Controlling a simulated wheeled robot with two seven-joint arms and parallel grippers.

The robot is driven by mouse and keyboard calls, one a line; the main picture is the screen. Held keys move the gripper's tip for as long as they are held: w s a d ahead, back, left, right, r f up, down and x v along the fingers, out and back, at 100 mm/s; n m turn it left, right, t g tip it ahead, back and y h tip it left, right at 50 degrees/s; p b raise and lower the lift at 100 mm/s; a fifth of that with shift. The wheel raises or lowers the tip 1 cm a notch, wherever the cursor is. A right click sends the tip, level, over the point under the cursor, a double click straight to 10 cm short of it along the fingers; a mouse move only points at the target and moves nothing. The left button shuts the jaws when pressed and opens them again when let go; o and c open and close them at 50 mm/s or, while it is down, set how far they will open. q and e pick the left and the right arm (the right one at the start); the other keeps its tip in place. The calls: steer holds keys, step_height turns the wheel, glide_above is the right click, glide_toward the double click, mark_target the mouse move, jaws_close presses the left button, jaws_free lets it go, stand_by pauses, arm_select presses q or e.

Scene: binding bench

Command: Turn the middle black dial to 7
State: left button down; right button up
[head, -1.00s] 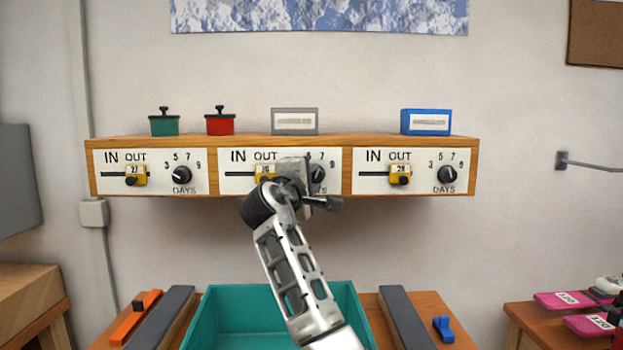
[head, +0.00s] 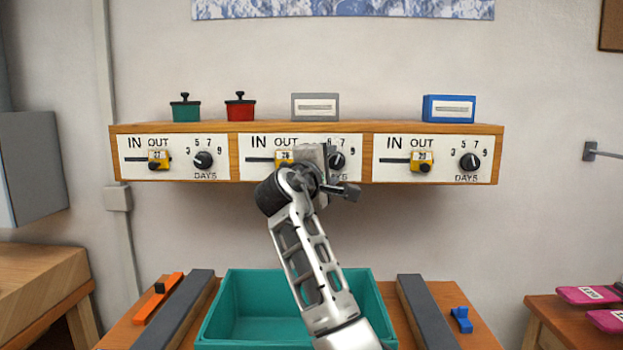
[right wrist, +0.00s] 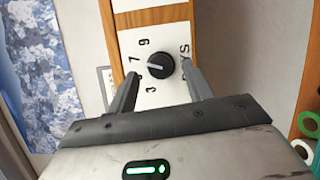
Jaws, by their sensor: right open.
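The middle black dial (head: 338,160) sits on the middle white panel, partly hidden behind my right gripper (head: 318,165) in the head view. In the right wrist view the dial (right wrist: 160,65) shows whole, with a white pointer line. The line points left, around the 7 and a little toward the 5 side. My right gripper (right wrist: 160,75) is open, with one finger on each side of the dial. I see a gap between each finger and the dial. The left finger hides part of the scale near the 5. My left gripper is not in view.
Similar panels with a left dial (head: 203,160) and a right dial (head: 469,161) flank the middle one. Yellow sliders, such as the right one (head: 421,161), sit beside the dials. Pots and boxes stand on the shelf top. A teal bin (head: 265,328) is below.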

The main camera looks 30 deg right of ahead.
arm_select(q)
steer(key=b, duration=0.1)
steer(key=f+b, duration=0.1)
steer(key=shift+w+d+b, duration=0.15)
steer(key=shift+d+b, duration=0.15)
steer(key=shift+b, duration=0.1)
arm_select(e)
steer(key=v, duration=1.4)
steer(key=shift+s+a+f, duration=0.1)
steer(key=shift+s+a, duration=0.05)
